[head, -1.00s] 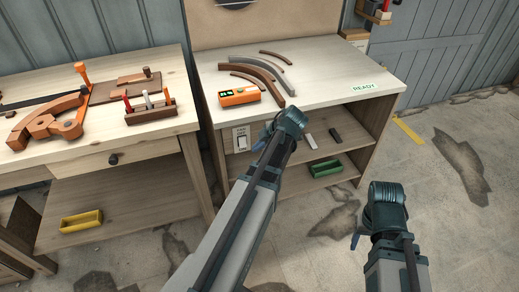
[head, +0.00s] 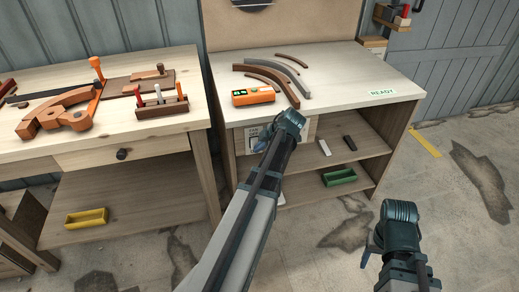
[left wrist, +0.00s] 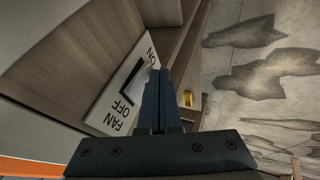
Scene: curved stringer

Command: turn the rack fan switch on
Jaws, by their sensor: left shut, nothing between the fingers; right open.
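The fan switch plate (head: 253,133) is a white panel on the front of the right bench, at the left end under the top. My left gripper (head: 262,145) is shut and empty in front of it and covers part of it. In the left wrist view the plate (left wrist: 118,118) reads FAN, OFF and ON, and the shut fingers (left wrist: 160,75) hide part of the rocker. I cannot tell whether they touch it, or which way the rocker is set. My right gripper (head: 369,248) is open and empty, low at the right, away from the bench.
The bench top (head: 345,85) carries an orange device (head: 254,96) and several curved strips. A green bin (head: 339,177) stands on the lower shelf. The left bench holds a tool rack (head: 160,104) and an orange clamp. Open floor lies at the right.

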